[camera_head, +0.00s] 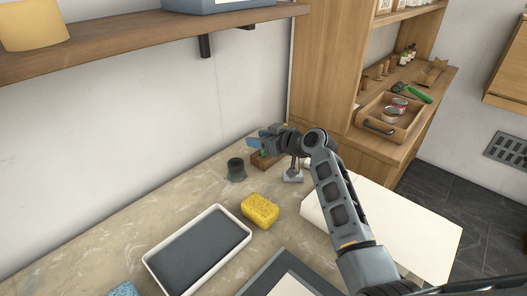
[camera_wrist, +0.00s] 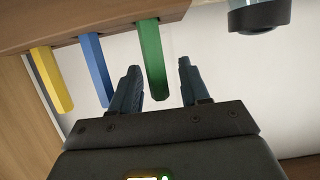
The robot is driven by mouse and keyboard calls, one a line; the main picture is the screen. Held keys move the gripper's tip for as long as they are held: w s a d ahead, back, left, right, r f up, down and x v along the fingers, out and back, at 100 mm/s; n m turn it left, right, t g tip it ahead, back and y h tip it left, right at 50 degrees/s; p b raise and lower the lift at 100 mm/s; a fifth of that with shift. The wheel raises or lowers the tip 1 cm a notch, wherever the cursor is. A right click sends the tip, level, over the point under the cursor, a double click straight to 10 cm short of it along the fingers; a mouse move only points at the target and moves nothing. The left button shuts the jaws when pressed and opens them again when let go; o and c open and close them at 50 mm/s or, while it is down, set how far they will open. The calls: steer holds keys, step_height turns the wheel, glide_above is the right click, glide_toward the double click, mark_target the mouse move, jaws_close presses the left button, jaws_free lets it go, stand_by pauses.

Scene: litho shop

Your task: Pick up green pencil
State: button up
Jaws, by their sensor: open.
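The green pencil (camera_wrist: 152,58) sticks out of a wooden block (camera_wrist: 120,16) in the wrist view, which appears upside down. Its free end lies between the two fingers of my gripper (camera_wrist: 159,66), closer to the left finger. The gripper is open, and I see a gap on the right side of the pencil. A blue pencil (camera_wrist: 96,66) and a yellow pencil (camera_wrist: 50,78) stand in the same block to the left. In the head view my gripper (camera_head: 266,140) is above the wooden block (camera_head: 264,160); the green pencil is not clear there.
A dark cup (camera_head: 236,169) stands just left of the block. A yellow sponge (camera_head: 260,211) and a white-rimmed tray (camera_head: 152,262) lie nearer on the worktop. A wooden cabinet (camera_head: 324,70) rises behind. A dark-based container (camera_wrist: 258,20) hangs into the wrist view's upper right.

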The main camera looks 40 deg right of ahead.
steer(key=shift+w, duration=0.15)
jaws_close()
stand_by(0.4)
steer(key=shift+r, duration=0.1)
steer(key=shift+r, duration=0.65)
step_height(320, 180, up, 3)
steer(key=shift+f+b, duration=0.1)
steer(key=shift+b, duration=0.35)
steer(key=s+d+r+b, duration=0.2)
steer(key=s+d+r, duration=0.4)
steer(key=d, duration=0.3)
steer(key=shift+s+r, duration=0.35)
steer(key=shift+s, duration=0.3)
